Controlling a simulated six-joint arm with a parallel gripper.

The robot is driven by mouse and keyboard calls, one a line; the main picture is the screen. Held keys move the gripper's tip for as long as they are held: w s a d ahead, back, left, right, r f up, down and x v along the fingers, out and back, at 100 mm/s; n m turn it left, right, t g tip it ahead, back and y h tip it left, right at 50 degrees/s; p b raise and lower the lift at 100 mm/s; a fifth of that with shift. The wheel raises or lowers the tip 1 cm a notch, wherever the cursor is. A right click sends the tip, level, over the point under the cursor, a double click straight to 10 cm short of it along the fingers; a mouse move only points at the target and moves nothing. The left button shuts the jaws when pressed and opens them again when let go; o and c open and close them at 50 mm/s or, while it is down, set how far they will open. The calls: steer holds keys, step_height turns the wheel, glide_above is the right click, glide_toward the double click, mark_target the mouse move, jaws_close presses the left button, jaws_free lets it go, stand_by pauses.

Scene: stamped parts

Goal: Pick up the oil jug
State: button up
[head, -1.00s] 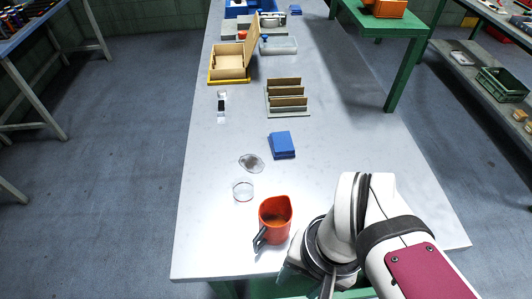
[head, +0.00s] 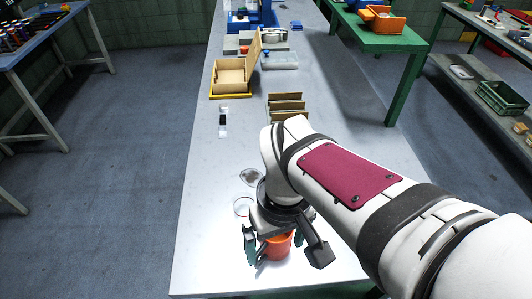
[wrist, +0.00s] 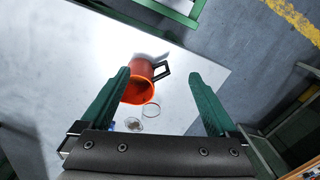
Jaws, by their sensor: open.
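The oil jug (head: 278,246) is orange-red with a dark handle and stands near the front end of the long table. In the head view my gripper hides its upper part. In the wrist view the jug (wrist: 138,84) shows its open mouth and its black handle (wrist: 162,71). It lies between the lines of my two green fingers, nearer the left one. My gripper (head: 274,250) is open, and nothing is held between its fingers (wrist: 162,92) in the wrist view. I cannot tell whether a finger touches the jug.
A clear glass dish (head: 242,207) and a clear round piece (head: 251,177) lie close behind the jug. A slotted rack (head: 287,104) and an open wooden box (head: 231,76) stand farther back. The table's left front part (head: 200,245) is bare.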

mark_target(263, 262)
steer(key=w+a+n, duration=0.1)
steer(key=w+a+f+n, duration=0.1)
steer(key=w+n, duration=0.1)
steer(key=n, duration=0.1)
steer(key=shift+w+a+f+h, duration=0.3)
steer(key=shift+w+a, duration=0.05)
steer(key=shift+a, duration=0.05)
steer(key=f, duration=1.5)
steer(key=shift+d, duration=0.35)
jaws_close()
